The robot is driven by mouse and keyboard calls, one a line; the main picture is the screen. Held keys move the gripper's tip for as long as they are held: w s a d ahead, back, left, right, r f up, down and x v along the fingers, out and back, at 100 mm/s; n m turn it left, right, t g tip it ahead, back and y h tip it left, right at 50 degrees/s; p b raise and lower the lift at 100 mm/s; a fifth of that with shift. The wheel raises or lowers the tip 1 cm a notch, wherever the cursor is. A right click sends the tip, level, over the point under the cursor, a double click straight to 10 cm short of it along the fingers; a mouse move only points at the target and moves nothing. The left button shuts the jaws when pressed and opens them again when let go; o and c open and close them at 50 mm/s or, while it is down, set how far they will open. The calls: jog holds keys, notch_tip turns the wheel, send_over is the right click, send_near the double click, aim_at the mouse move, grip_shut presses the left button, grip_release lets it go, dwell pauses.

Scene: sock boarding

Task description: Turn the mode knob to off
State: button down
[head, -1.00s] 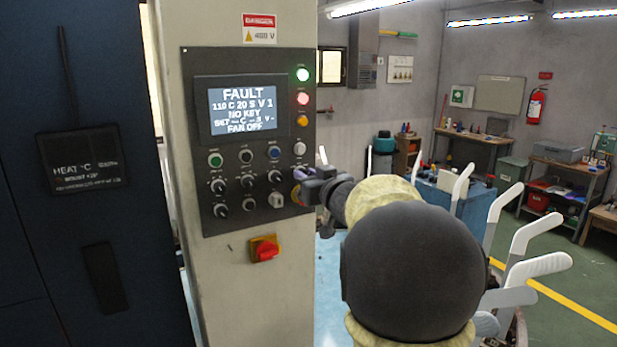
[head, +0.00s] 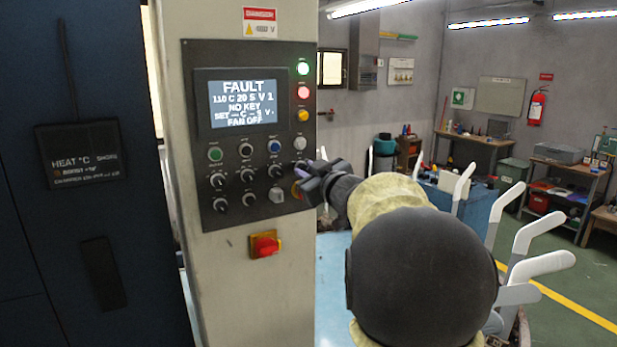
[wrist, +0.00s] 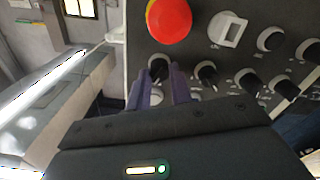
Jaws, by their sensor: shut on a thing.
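The control panel (head: 236,226) stands on a pale column, with two rows of black knobs. My gripper (head: 304,172) is at the panel's right edge. In the wrist view my gripper's purple fingers (wrist: 160,78) stand either side of a black knob (wrist: 158,66) and are shut on it. This is the end knob of the upper row, hidden behind my gripper in the head view. Its label and pointer are too small or covered to read, so I cannot tell its setting. The display (head: 235,103) reads FAULT, NO KEY and FAN OFF.
A red emergency button (wrist: 169,18) and a pale key switch (wrist: 228,30) sit close to the fingers. Another knob (wrist: 207,73) is beside them. A red switch on a yellow plate (head: 264,245) is below the panel. White sock boards (head: 535,232) stand at right.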

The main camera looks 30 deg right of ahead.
jog(key=shift+n+b, duration=1)
jog(key=shift+n, duration=1.3)
jog(key=c, duration=1.3)
grip_release()
jog(key=shift+a, duration=0.1)
jog(key=shift+o, duration=0.2)
jog(key=s+b, duration=0.1)
jog(key=s, duration=1.6)
jog(key=shift+s+d+b, duration=0.2)
jog(key=shift+d+b, duration=0.1)
jog(key=shift+b, duration=0.1)
jog(key=shift+w, duration=0.1)
